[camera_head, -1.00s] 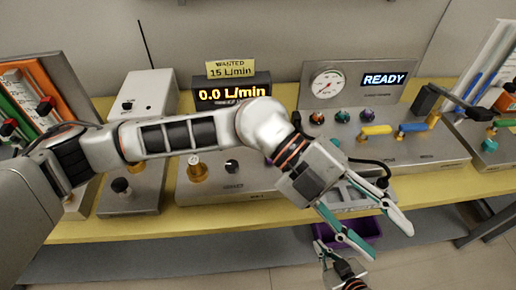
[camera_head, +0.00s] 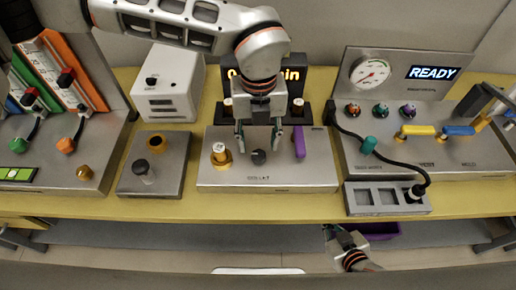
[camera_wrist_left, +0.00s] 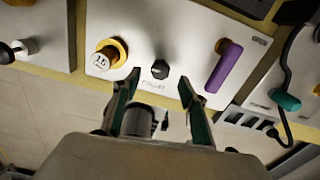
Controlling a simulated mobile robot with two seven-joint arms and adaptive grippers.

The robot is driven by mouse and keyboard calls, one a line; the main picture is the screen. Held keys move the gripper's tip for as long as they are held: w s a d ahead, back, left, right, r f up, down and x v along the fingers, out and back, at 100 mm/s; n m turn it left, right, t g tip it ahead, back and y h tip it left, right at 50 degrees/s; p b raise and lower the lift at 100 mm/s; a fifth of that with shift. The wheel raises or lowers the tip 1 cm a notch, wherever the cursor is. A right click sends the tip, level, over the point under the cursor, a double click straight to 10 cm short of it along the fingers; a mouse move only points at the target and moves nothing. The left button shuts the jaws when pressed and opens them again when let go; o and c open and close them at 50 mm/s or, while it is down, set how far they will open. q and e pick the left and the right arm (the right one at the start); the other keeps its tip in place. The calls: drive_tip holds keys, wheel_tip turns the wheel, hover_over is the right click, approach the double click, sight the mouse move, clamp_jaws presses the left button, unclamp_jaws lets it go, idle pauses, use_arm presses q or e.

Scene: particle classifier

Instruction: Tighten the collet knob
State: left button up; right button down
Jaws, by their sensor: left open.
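The collet knob (camera_head: 259,157) is a small black knob on the middle grey panel (camera_head: 310,180). It also shows in the left wrist view (camera_wrist_left: 160,69), with a small, hard-to-read label below it. My left gripper (camera_head: 258,138) is open and points down at the panel. In the left wrist view its fingertips (camera_wrist_left: 159,77) lie to either side of the black knob; whether they touch it I cannot tell. My right gripper (camera_head: 331,235) shows partly at the bottom, below the table edge, and its jaws are unclear.
A brass knob with a white cap (camera_head: 220,154) stands left of the collet knob. A purple lever (camera_head: 299,142) stands right of it. My left arm partly hides the flow display (camera_head: 298,82). A grey tray (camera_head: 387,206) with a black cable is at the right.

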sight(258, 154)
use_arm(q)
drive_tip(key=shift+f, duration=2.35)
drive_tip(key=c, duration=1.1)
